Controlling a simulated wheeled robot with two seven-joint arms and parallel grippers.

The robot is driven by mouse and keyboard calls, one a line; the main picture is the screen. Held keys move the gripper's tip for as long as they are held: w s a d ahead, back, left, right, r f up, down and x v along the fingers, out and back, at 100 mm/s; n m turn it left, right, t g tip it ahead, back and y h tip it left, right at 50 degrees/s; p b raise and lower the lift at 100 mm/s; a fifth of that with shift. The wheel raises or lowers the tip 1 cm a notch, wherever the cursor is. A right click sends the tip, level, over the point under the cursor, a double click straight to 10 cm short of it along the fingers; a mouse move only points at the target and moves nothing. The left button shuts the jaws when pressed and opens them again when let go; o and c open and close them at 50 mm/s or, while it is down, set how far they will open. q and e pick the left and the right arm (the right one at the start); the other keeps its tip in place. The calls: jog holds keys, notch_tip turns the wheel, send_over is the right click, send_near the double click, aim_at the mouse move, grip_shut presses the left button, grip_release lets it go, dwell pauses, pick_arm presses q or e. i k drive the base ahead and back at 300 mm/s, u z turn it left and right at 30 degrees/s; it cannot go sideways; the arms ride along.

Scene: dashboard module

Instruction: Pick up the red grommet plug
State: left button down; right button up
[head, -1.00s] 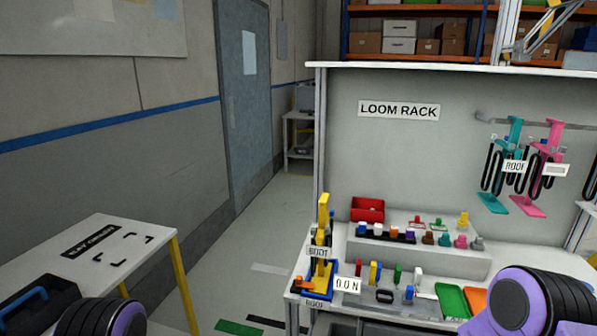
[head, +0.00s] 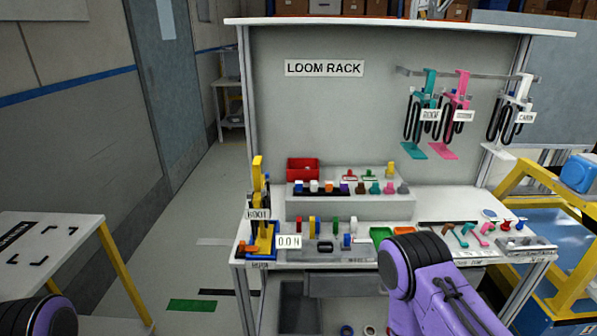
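Several small red parts show on the loom rack bench (head: 350,262), and I cannot tell for sure which is the red grommet plug. A small red knob-like piece (head: 506,226) is at the bench's right, beside pink and teal pieces. A red upright piece (head: 297,223) stands at the front left. A flat red piece (head: 350,177) lies on the grey riser (head: 350,207). Purple and black links of both my arms show at the bottom, the right one covering part of the bench front. Neither gripper's fingers are in view.
A red bin (head: 303,169) sits on the riser behind a row of coloured plugs. A yellow and blue fixture (head: 259,215) stands at the bench's left end. A white table (head: 45,245) is at left, a yellow frame (head: 535,185) at right. Floor between table and bench looks open.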

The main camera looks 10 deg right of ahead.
aim_at(505, 226)
jog(key=z, duration=1.85)
